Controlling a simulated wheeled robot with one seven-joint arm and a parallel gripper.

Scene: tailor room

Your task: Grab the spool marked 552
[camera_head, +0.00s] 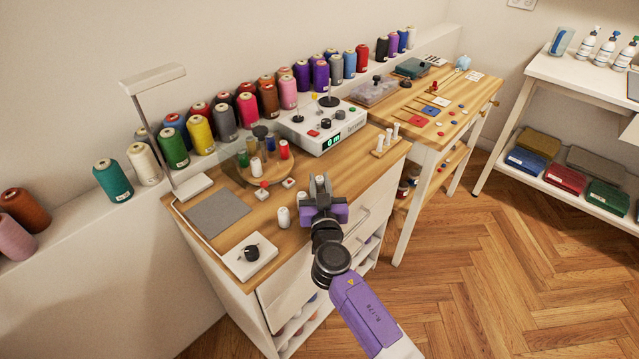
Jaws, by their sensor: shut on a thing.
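My gripper (320,184) is over the front of the wooden cabinet top, purple at its base with dark fingers pointing away. It is shut on a small pale thing between the fingers; mostly hidden, it looks like a spool. A small white spool (283,217) stands upright on the cabinet top just left of the gripper. Another white spool (302,211) shows partly, right beside the gripper's base. No number, 552 or other, can be read on any spool from here.
A round wooden tray (262,182) with small spools stands behind the gripper. A small rack (378,153) of white spools is at right, a control box (325,137) at the back. A lamp (155,80), a grey mat (217,213) and a knob box (250,257) are at left.

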